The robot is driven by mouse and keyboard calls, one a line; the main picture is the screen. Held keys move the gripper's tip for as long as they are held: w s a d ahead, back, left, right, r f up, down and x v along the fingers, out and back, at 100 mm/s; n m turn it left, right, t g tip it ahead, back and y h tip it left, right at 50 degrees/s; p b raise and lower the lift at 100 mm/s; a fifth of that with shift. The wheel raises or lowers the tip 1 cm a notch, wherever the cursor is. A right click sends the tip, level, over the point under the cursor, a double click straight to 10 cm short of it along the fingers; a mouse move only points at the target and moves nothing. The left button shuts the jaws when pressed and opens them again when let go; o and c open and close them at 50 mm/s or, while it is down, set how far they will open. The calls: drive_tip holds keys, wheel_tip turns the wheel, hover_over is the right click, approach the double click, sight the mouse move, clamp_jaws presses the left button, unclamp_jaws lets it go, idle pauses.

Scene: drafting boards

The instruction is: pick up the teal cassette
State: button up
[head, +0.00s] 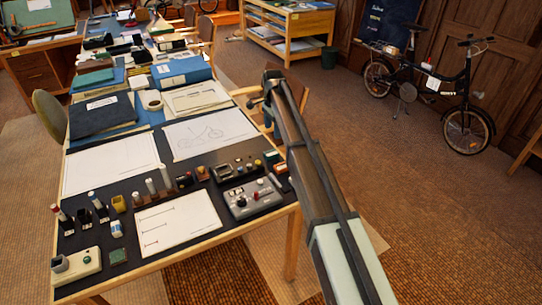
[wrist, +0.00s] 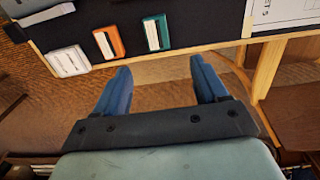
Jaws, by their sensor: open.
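The teal cassette (wrist: 155,32) lies flat on the dark table top close to its edge in the wrist view, with a pale label along one side. In the head view it appears as a small patch (head: 272,157) near the right table edge, beside my arm. My gripper (wrist: 160,66) is open and empty in the wrist view. Its two blue fingers are apart over the floor, just outside the table edge, with the cassette ahead of the gap between them.
An orange cassette (wrist: 108,43) and a white one (wrist: 68,60) lie left of the teal one in the wrist view. A grey control box (head: 247,199) and paper sheets (head: 176,222) share the table. Wooden legs stand beside the table.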

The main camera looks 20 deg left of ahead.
hover_over(272, 152)
drive_tip(key=f, duration=0.6)
drive_tip(key=shift+w+d, duration=0.1)
drive_tip(key=shift+w, duration=0.1)
drive_tip(key=shift+s+f, duration=0.2)
drive_tip(key=shift+f, duration=1.1)
drive_tip(key=shift+s+f, duration=0.15)
drive_tip(key=shift+f, duration=1.15)
drive_tip(key=shift+c, duration=0.4)
drive_tip(key=c, duration=1.1)
